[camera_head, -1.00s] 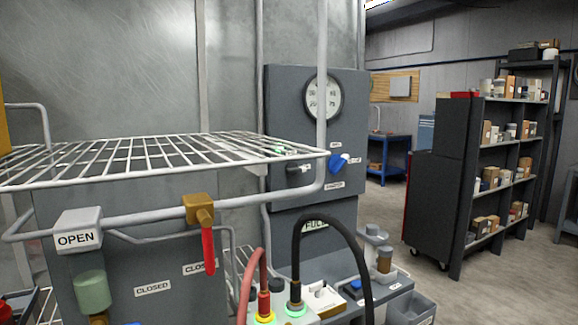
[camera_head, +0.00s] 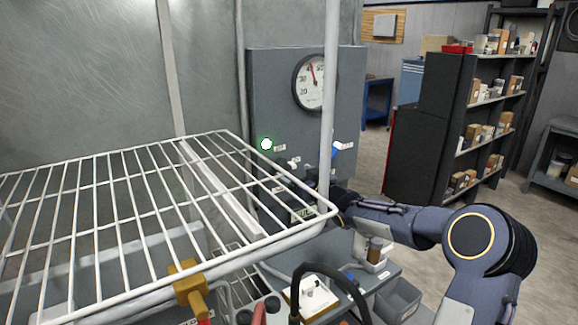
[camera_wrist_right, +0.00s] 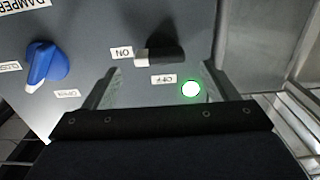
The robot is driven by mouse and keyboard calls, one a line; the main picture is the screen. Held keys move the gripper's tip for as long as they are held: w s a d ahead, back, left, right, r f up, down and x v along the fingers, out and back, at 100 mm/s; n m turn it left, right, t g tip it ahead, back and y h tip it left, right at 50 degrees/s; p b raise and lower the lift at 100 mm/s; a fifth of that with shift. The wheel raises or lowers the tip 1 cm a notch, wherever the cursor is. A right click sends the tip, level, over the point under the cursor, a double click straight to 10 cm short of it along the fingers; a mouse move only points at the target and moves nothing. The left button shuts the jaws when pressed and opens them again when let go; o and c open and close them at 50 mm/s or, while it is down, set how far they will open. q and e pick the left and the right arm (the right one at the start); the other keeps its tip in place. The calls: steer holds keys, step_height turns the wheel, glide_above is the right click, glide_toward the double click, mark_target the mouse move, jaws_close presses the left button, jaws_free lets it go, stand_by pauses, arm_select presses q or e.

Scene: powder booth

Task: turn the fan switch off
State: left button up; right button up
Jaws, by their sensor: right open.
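The fan switch is a black lever with a white tip (camera_wrist_right: 160,54) on the grey panel, in the right wrist view. Its tip points left at the ON label (camera_wrist_right: 122,53); the OFF label (camera_wrist_right: 163,79) is below it. A lit green lamp (camera_wrist_right: 191,89) is beside the OFF label, and it also shows in the head view (camera_head: 266,144). My right gripper (camera_wrist_right: 158,82) is open and empty, facing the panel, with its fingers spread to either side below the lever. In the head view it is partly hidden behind the wire rack. My left gripper is out of view.
The white wire rack (camera_head: 120,190) and its upright post (camera_head: 330,90) stand close in front of the panel (camera_head: 275,95). A blue damper knob (camera_wrist_right: 45,63) is left of the switch in the wrist view. A round gauge (camera_head: 315,82) is above.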

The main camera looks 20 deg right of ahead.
mark_target(288, 169)
steer(key=shift+w+a+p, duration=0.15)
steer(key=shift+w+p, duration=0.05)
steer(key=shift+w, duration=0.7)
steer(key=shift+w+a+p, duration=0.1)
steer(key=shift+w+p, duration=0.05)
steer(key=shift+w, duration=0.75)
steer(key=c, duration=1)
